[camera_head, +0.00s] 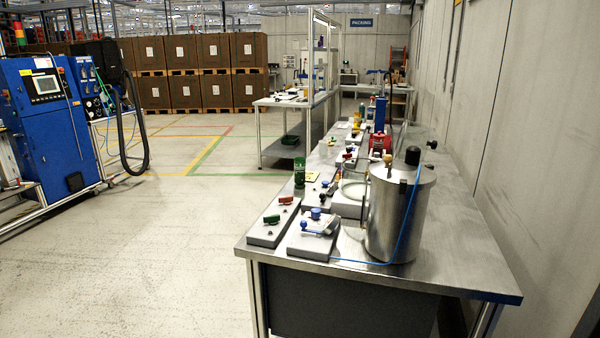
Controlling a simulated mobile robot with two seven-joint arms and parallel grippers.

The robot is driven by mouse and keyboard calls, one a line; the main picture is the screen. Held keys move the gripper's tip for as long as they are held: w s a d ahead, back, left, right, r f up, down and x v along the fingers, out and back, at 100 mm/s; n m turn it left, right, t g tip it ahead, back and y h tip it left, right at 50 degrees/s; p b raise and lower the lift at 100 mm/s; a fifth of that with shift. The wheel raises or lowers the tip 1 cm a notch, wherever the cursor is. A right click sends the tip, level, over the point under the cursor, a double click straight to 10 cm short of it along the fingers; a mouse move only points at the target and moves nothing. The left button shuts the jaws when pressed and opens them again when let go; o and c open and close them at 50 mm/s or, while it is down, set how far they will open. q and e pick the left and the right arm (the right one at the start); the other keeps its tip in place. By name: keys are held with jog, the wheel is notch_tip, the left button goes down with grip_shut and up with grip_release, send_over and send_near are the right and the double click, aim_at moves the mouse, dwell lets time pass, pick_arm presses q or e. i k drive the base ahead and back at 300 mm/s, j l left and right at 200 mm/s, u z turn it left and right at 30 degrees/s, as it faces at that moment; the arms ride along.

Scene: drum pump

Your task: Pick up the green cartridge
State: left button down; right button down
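A green upright cylinder (299,172), which looks like the green cartridge, stands on the metal workbench (459,262) near its left edge. Pale marks show on its side. It is behind the grey blocks with coloured handles and left of the large metal drum. Its base is partly hard to make out among the small parts around it. Neither of my grippers is in view.
A large metal drum (398,215) with a black knob and blue hose stands on the bench's right. Grey blocks (270,235) with red, green and blue handles lie in front. A wall runs along the right. A blue machine (50,120) stands left; the floor between is clear.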

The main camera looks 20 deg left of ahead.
aim_at(299, 162)
jog(key=j+z, duration=0.1)
jog(key=z, duration=0.3)
jog(key=j+z, duration=0.15)
jog(key=z, duration=0.3)
jog(key=j+z, duration=0.55)
jog(key=j, duration=0.15)
jog(key=k+j+z, duration=0.15)
jog(key=j, duration=0.25)
jog(key=j+z, duration=0.2)
jog(key=j, duration=0.15)
jog(key=k+j, duration=0.15)
jog(key=j, duration=0.25)
jog(key=k+j+z, duration=0.1)
jog(key=j, duration=0.25)
jog(key=k+j, duration=0.2)
jog(key=j, duration=0.2)
jog(key=k+j, duration=0.15)
jog(key=j, duration=0.2)
jog(key=z, duration=0.05)
